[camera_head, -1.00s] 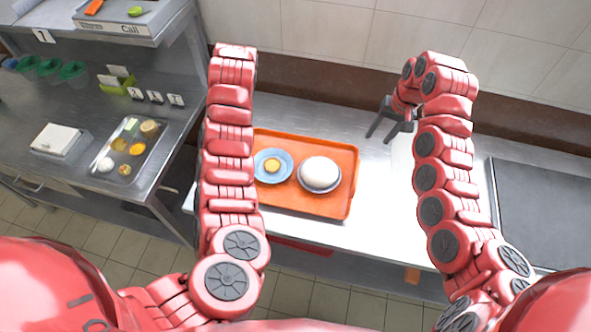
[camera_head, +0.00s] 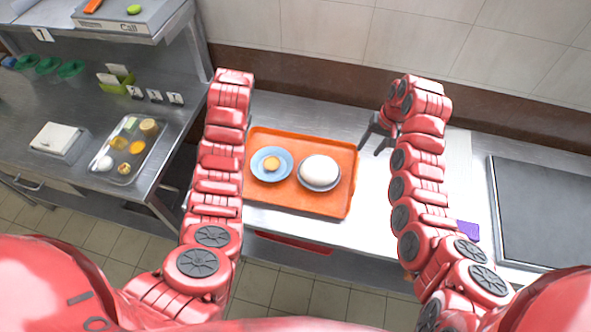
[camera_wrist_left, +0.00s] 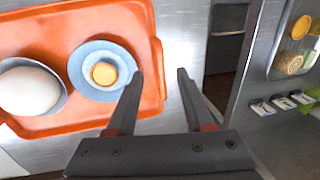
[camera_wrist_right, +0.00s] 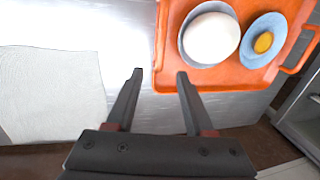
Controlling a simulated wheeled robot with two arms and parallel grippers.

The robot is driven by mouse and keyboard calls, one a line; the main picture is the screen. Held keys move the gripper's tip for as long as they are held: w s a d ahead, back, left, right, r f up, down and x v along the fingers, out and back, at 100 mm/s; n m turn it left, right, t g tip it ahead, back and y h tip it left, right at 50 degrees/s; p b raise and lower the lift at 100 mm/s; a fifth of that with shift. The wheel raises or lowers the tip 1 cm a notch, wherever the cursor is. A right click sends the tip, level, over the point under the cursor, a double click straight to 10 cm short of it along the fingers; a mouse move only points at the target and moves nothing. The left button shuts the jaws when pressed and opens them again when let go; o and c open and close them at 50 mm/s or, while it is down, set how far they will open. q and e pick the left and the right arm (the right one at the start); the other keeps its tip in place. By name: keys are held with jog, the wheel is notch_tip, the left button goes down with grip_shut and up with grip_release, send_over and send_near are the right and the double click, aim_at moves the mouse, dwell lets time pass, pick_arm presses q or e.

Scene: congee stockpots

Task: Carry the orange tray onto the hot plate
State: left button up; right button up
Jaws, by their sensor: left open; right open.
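The orange tray (camera_head: 290,200) lies flat on the steel counter, carrying a blue plate (camera_head: 262,175) with a small yellow-orange item and a bowl (camera_head: 319,187) with a white rounded mound. The hot plate, a dark flat slab (camera_head: 550,210), is at the far right. My right gripper (camera_head: 371,149) is open and empty just right of the tray; in the right wrist view its fingers (camera_wrist_right: 160,73) point at the tray's edge. My left gripper is hidden behind its arm in the head view. In the left wrist view it (camera_wrist_left: 160,73) is open at the tray's other short edge.
A pale sheet or board (camera_wrist_right: 50,95) lies on the counter between tray and hot plate. A purple item (camera_head: 467,230) shows beside my right arm. A separate left-hand counter holds a metal food tray (camera_head: 150,160) and a white box (camera_head: 60,140).

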aim_at(358, 163)
pick_arm(q)
jog(key=f, duration=0.3)
jog(key=a+f, duration=0.1)
jog(key=f, duration=0.2)
jog(key=a+f, duration=0.1)
jog(key=f, duration=0.3)
jog(key=shift+w, duration=0.2)
pick_arm(e)
jog(key=f, duration=0.3)
jog(key=a+f, duration=0.1)
jog(key=f, duration=0.2)
jog(key=a+f, duration=0.1)
jog(key=f, duration=0.3)
jog(key=shift+w+f, duration=0.1)
jog(key=shift+w, duration=0.05)
pick_arm(q)
grip_shut()
pick_arm(e)
grip_shut()
